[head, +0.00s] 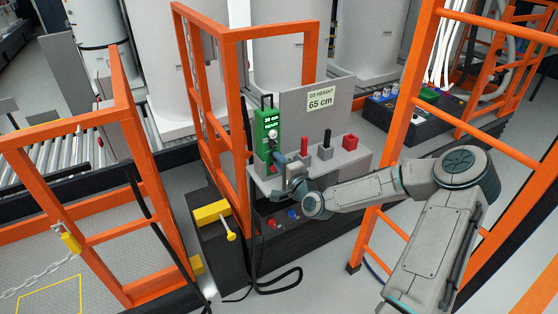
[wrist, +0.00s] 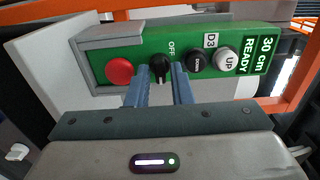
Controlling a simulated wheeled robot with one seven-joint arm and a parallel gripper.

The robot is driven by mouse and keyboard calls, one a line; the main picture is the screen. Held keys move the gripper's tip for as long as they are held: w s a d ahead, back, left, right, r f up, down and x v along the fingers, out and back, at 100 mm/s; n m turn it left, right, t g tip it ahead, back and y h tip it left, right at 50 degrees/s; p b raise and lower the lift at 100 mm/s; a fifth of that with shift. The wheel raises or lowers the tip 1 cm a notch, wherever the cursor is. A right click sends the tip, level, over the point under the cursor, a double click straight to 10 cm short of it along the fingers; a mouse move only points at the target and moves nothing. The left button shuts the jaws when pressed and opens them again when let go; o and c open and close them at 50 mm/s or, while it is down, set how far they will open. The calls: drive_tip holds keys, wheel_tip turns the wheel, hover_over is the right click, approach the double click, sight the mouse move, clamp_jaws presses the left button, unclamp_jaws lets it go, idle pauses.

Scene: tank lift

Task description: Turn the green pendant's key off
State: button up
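The green pendant (head: 268,128) stands upright in a grey holder on the console in the head view. It fills the upper part of the wrist view sideways, its green face (wrist: 134,48) reading "30 cm READY" and "D3". Its black key switch (wrist: 159,66) sits between a red button (wrist: 119,71) and a black DOWN button (wrist: 198,61); a white UP button (wrist: 228,59) is farther right. An "OFF" label is just above the key. My gripper (wrist: 160,78) has its blue fingers on either side of the key, apart, with slight gaps visible. In the head view my gripper (head: 283,162) is at the pendant's lower part.
A grey console (head: 340,160) right of the pendant carries red and black levers and a "D3 HEIGHT 65 cm" sign (head: 320,102). Orange railings (head: 222,90) stand close on the left, and an orange ladder frame (head: 408,95) on the right. A yellow handle (head: 212,212) sits below.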

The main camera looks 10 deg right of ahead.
drive_tip(key=shift+w, duration=0.15)
clamp_jaws()
